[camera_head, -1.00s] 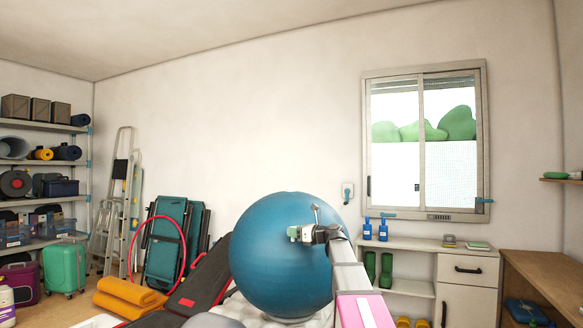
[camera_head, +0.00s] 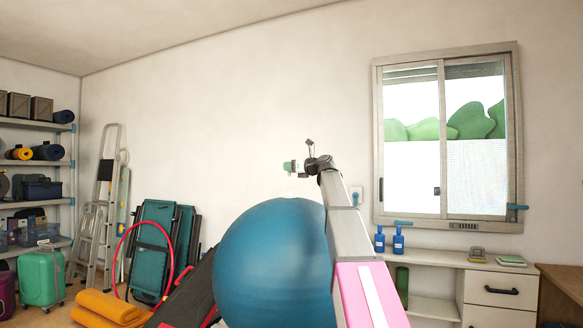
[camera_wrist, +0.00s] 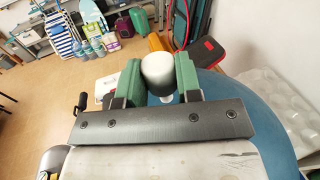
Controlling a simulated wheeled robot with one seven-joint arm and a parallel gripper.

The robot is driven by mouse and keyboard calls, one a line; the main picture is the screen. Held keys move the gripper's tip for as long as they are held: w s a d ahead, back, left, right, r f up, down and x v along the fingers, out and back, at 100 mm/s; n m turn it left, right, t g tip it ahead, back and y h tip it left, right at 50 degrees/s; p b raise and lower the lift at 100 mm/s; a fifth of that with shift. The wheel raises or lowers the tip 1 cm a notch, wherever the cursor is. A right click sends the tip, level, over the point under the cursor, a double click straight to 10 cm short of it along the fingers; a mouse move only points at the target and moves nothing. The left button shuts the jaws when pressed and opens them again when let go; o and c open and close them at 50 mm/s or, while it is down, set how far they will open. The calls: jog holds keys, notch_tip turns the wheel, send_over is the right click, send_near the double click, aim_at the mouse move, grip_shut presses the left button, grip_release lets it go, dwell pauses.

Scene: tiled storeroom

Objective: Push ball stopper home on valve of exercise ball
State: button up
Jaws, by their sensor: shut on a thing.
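The blue exercise ball (camera_head: 272,262) stands low in the middle of the head view, partly behind my arm. It also shows at the right in the wrist view (camera_wrist: 243,96). My gripper (camera_head: 291,167) is above the ball's top, apart from it. In the wrist view its green fingers (camera_wrist: 159,75) are shut on the pale ball stopper (camera_wrist: 158,66), a short round piece with a narrower white part below. The valve cannot be made out on the ball.
A black and red bench-like item (camera_head: 185,290) lies left of the ball. Orange rolled mats (camera_head: 105,310), a pink hoop (camera_head: 121,262) and folded green chairs (camera_head: 160,240) stand further left. A white cabinet (camera_head: 500,288) is at the right. The air around my gripper is clear.

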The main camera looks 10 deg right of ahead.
jog(key=shift+w+d+r, duration=0.1)
jog(key=shift+w+r, duration=0.25)
jog(key=shift+w, duration=0.15)
jog(key=shift+f, duration=2.9)
jog(key=shift+f, duration=1.65)
jog(key=o, duration=1)
jog(key=shift+s, duration=0.1)
jog(key=v, duration=1)
jog(key=shift+s+d, duration=0.2)
jog(key=shift+d, duration=0.05)
